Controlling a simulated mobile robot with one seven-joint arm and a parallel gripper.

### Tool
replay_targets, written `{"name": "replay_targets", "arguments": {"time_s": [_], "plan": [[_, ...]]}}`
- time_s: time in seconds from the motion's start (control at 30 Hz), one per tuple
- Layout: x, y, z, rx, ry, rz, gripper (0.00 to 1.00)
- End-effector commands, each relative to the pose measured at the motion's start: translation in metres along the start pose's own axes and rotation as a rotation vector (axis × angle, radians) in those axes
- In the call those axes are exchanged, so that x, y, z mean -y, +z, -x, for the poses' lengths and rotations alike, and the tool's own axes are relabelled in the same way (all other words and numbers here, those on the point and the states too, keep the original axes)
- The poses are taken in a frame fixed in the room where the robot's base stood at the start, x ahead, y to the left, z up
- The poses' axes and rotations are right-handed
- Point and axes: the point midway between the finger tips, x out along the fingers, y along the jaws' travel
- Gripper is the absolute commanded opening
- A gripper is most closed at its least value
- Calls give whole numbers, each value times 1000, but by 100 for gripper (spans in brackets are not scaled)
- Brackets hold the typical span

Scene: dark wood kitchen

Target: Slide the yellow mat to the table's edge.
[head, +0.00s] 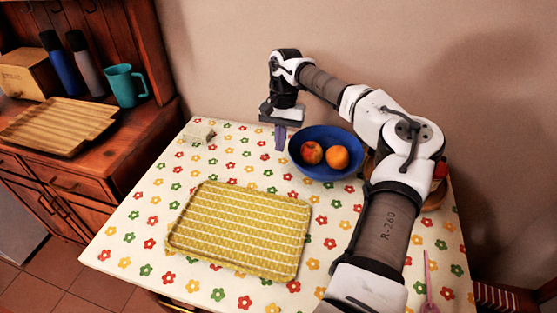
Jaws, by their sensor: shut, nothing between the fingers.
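The yellow mat (238,229), patterned with pale stripes and with a raised-looking rim, lies flat on the table (130,225). It is near the middle front, with a strip of flowered tablecloth between it and the front edge. My gripper (280,140) points down at the back of the table, behind the mat and apart from it, just left of the blue bowl. It is shut and empty. Whether its tips touch the table cannot be told.
A blue bowl (305,171) with an apple (311,153) and an orange (337,157) stands behind the mat. A small pale block (200,133) sits at the back left. A pink utensil (428,285) lies at the right. The table's left side is clear.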

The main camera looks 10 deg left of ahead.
Motion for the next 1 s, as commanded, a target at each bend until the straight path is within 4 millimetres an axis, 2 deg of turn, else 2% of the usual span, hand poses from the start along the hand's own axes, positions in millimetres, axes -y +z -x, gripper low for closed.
{"name": "replay_targets", "arguments": {"time_s": [0.17,0.5,0.7,1.0], "plan": [[0,1,-24,4,0,2,0],[0,2,-97,4,1,1,0],[0,28,-100,1,0,2,0],[0,40,-106,1,0,-1,0]]}}
